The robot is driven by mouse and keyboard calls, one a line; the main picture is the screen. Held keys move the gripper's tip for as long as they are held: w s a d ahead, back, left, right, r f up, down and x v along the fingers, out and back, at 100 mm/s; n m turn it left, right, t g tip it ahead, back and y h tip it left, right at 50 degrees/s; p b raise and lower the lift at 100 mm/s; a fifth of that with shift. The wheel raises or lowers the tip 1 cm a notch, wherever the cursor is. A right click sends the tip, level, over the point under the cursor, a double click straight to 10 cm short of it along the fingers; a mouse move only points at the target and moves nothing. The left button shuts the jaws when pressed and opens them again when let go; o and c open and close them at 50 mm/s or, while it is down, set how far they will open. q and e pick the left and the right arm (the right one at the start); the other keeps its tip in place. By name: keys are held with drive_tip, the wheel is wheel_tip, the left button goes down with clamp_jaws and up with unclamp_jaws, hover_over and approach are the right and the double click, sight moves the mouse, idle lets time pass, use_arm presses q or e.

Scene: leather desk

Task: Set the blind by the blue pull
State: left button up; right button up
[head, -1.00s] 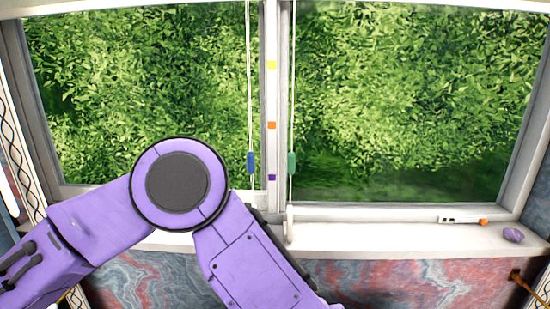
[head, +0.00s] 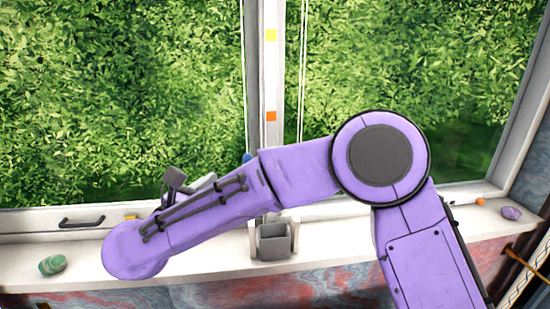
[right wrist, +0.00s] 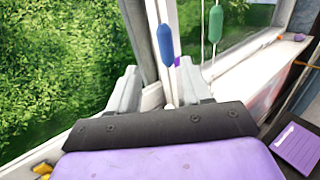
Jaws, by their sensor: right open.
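The blue pull (right wrist: 166,45) hangs on its cord in the right wrist view, just past the fingertips and between the two fingers in the picture. In the head view only a sliver of the blue pull (head: 247,157) shows beside the window post, above my forearm. My right gripper (right wrist: 160,84) is open and empty, its fingers apart on either side below the pull. In the head view the right gripper (head: 206,182) is mostly hidden behind my purple forearm. The green pull (right wrist: 215,24) hangs to the right; my arm hides it in the head view. My left gripper is out of view.
The window post carries a yellow mark (head: 271,35), an orange mark (head: 270,116) and a purple mark (right wrist: 177,62).

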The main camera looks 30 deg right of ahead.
drive_tip(key=p+x, duration=0.1)
drive_tip(key=x, duration=0.2)
drive_tip(key=p+x, duration=0.2)
drive_tip(key=x, duration=0.2)
drive_tip(key=p+x, duration=0.1)
drive_tip(key=x, duration=0.2)
drive_tip(key=shift+s+d+r+p, duration=0.2)
drive_tip(key=shift+d+p, duration=0.15)
drive_tip(key=shift+d, duration=0.15)
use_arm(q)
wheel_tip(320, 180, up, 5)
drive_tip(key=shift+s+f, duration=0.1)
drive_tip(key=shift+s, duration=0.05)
use_arm(e)
drive_tip(key=shift+a, duration=0.1)
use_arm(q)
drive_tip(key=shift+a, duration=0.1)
use_arm(e)
drive_tip(key=shift+s, duration=0.1)
